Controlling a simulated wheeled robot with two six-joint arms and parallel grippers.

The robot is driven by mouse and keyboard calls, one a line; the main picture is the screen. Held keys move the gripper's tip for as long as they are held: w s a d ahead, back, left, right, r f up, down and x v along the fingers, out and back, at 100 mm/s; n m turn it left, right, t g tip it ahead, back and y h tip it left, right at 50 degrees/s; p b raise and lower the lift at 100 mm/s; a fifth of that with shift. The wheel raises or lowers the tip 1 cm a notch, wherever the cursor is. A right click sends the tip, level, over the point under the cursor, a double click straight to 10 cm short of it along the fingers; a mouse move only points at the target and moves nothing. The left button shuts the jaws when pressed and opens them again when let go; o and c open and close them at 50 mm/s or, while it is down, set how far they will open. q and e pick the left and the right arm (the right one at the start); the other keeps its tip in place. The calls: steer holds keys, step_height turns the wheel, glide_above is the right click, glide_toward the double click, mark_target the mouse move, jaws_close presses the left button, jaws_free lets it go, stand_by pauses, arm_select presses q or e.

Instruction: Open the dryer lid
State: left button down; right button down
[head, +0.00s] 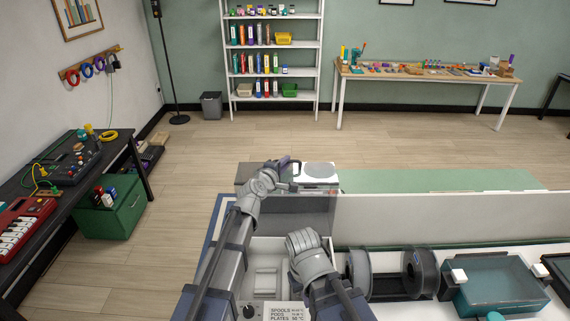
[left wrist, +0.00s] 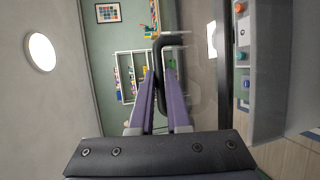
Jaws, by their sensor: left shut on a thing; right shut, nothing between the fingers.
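The dryer (head: 270,245) is the pale box at front centre, with a lettered panel and a knob on its front; its pale inside shows from above. Its smoky see-through lid (head: 310,213) stands raised at the back of the box. My left gripper (head: 292,177) is at the lid's top edge. In the left wrist view its purple fingers (left wrist: 166,92) are shut on the dark handle (left wrist: 172,39). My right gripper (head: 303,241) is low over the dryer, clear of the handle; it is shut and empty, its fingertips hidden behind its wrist.
Dark spools (head: 418,270) stand right of the dryer, beside a teal see-through bin (head: 495,284). A long pale upright panel (head: 430,218) runs behind them. A black desk (head: 60,190) is at left. Open wooden floor (head: 210,150) lies beyond the bench.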

stand_by(0.8)
arm_select(q)
steer(key=s, duration=0.9)
steer(key=shift+s+r+p, duration=0.35)
steer(key=shift+r, duration=0.05)
arm_select(e)
steer(key=shift+s+r, duration=0.2)
steer(key=shift+r, duration=0.15)
arm_select(q)
steer(key=c, duration=1.2)
jaws_free()
steer(key=shift+w+f, duration=0.1)
steer(key=shift+w, duration=0.1)
steer(key=shift+o, duration=0.2)
arm_select(e)
steer(key=shift+w, duration=0.1)
arm_select(q)
steer(key=shift+s, duration=0.15)
